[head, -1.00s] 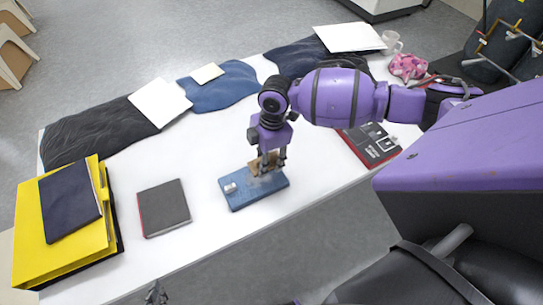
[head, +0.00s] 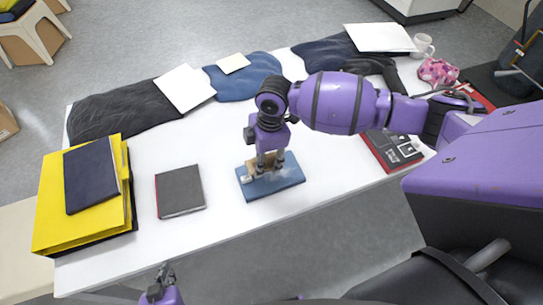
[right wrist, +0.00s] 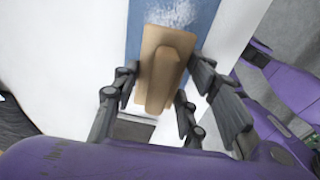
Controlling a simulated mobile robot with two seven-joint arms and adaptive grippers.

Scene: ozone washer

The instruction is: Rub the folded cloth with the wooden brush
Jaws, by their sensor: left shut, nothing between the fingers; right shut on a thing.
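The folded cloth (head: 287,181) is a flat blue rectangle near the table's front edge. It also shows under the brush in the right wrist view (right wrist: 205,20), with a white speckled patch on it. The wooden brush (right wrist: 165,65) is tan with a raised grip. In the head view the brush (head: 253,165) is over the cloth's left part, partly hidden by my gripper. My right gripper (head: 269,165) points down, shut on the brush. Whether the brush touches the cloth is hard to tell. My left gripper (head: 164,273) is shut and empty, low in front of the table.
A grey book (head: 180,191) lies left of the cloth; a yellow binder (head: 90,228) with a dark book is further left. A red-black box (head: 392,150) is at right. Dark and blue garments line the back, with a mug (head: 423,46). White table around the cloth is clear.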

